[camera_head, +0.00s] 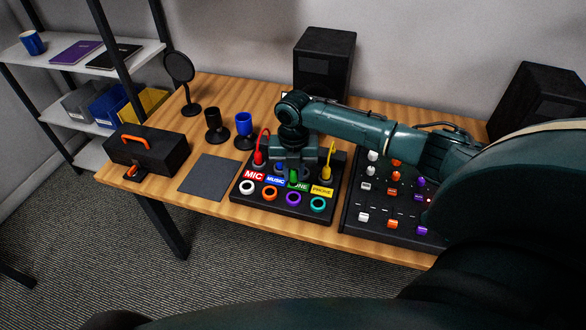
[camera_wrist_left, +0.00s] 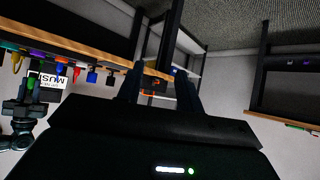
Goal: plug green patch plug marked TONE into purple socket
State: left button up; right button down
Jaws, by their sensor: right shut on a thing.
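The dark patch board (camera_head: 240,209) lies on the table, with a row of coloured rings at its front. The purple socket (camera_head: 293,199) is the third ring from the left and looks empty. The green plug (camera_head: 293,176) stands behind it, its green label partly covered so only "ONE" reads. My right gripper (camera_head: 291,171) comes down from above and is shut on the green plug; its fingers hide much of the plug. My left gripper (camera_wrist_left: 158,82) shows only in the left wrist view, fingers apart and empty, away from the board.
The red plug (camera_head: 260,157), blue plug (camera_head: 279,167) and yellow plug (camera_head: 328,168) stand close around my right gripper. White, orange and teal sockets flank the purple one. A mixer (camera_head: 375,224) is at the right, a grey mat (camera_head: 208,177) at the left.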

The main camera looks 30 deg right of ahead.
aim_at(293, 184)
jog(key=shift+f+b, duration=0.5)
jog(key=shift+f, duration=0.1)
jog(key=shift+f+b, duration=0.75)
jog(key=shift+b, duration=0.05)
jog(key=shift+f+b, duration=0.95)
jog(key=shift+b, duration=0.1)
jog(key=shift+f, duration=0.1)
pick_arm(q)
jog(key=shift+w+d+f+t+h, duration=0.15)
jog(key=shift+d+f+t+h, duration=0.1)
jog(key=shift+d, duration=0.2)
jog(key=shift+w+d+f+t+h, duration=0.15)
jog(key=shift+d+f+h, duration=0.1)
jog(key=shift+d, duration=0.2)
jog(key=shift+w+r+p, duration=0.1)
jog(key=shift+r+p, duration=0.25)
jog(key=shift+r, duration=0.05)
pick_arm(e)
jog(key=shift+f, duration=0.35)
pick_arm(q)
jog(key=shift+r+p, duration=0.35)
jog(key=shift+f, duration=0.1)
pick_arm(e)
jog(key=shift+f, duration=0.8)
